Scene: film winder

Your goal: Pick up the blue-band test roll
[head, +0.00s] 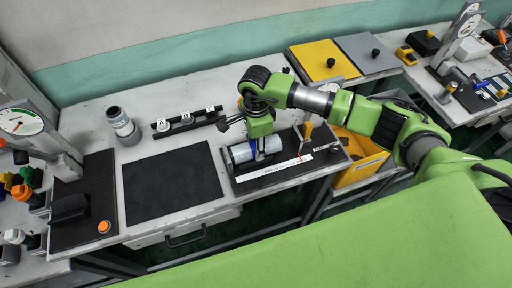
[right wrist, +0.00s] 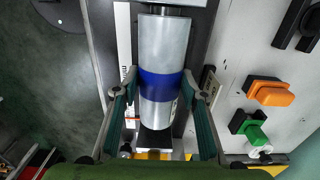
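The blue-band test roll (head: 242,152) is a silver-grey cylinder with a blue band around its middle. It lies on its side over the black plate at the right end of the main table. It also shows in the right wrist view (right wrist: 160,45), its blue band (right wrist: 161,86) between the fingers. My right gripper (head: 262,147) points down over the roll. In the right wrist view its fingers (right wrist: 160,78) stand on both sides of the band, close to the roll. The fingers look open; I cannot make out firm contact. My left gripper is out of view.
A black mat (head: 172,185) lies left of the roll. A rack with labelled pieces (head: 186,121) and a grey cylinder (head: 123,127) stand behind the mat. A yellow bin (head: 358,157) is below right. Orange and green switches (right wrist: 271,93) show beside the roll.

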